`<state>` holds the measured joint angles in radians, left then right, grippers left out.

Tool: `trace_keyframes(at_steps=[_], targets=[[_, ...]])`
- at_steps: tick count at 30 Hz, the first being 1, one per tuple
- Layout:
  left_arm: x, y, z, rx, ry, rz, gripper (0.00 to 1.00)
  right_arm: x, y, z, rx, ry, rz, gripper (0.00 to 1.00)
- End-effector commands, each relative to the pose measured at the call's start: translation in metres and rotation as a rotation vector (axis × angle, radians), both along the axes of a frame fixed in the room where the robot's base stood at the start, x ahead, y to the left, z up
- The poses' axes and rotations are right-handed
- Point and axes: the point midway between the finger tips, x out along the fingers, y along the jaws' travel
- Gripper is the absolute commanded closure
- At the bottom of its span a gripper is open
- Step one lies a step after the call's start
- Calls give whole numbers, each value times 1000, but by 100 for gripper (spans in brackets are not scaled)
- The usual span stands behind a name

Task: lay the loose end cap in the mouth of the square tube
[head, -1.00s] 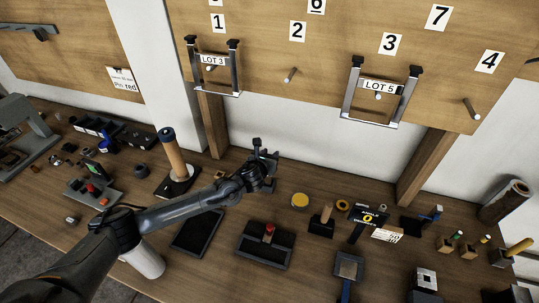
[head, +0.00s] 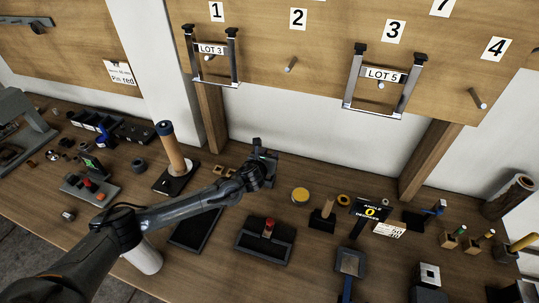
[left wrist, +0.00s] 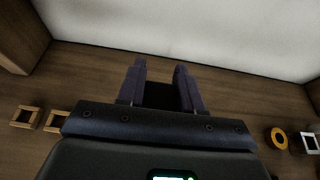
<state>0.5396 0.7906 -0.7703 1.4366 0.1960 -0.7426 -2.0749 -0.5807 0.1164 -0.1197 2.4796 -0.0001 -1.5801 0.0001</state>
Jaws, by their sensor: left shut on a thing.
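My left gripper (head: 265,152) is above the back middle of the bench, near the white wall. In the left wrist view its two fingers (left wrist: 160,82) are close together, with a dark piece (left wrist: 160,96) between them. The piece is black and mostly hidden; it may be the end cap, but its shape is unclear. A silver square piece with a dark square opening (head: 429,271), apparently the square tube, stands at the front right of the bench, well apart from my left gripper. My right gripper is not in view.
Two small square rings (left wrist: 40,118) lie left of the gripper. A tall wooden cylinder (head: 173,150) stands to the left.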

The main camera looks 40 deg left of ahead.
Motion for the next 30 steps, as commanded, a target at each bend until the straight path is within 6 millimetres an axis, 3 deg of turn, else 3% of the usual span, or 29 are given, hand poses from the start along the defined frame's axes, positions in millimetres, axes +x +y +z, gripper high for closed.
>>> trace_keyframes(at_steps=[3, 4, 9, 20, 30], targets=[[0, 0, 0, 0, 0, 0, 94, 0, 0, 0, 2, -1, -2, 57], [0, 0, 0, 0, 0, 0, 60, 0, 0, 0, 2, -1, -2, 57], [0, 0, 0, 0, 0, 0, 35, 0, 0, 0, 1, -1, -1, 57], [-2, -1, 1, 1, 0, 0, 35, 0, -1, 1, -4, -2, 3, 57], [-38, -13, 17, 2, 0, -2, 35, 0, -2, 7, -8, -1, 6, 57]])
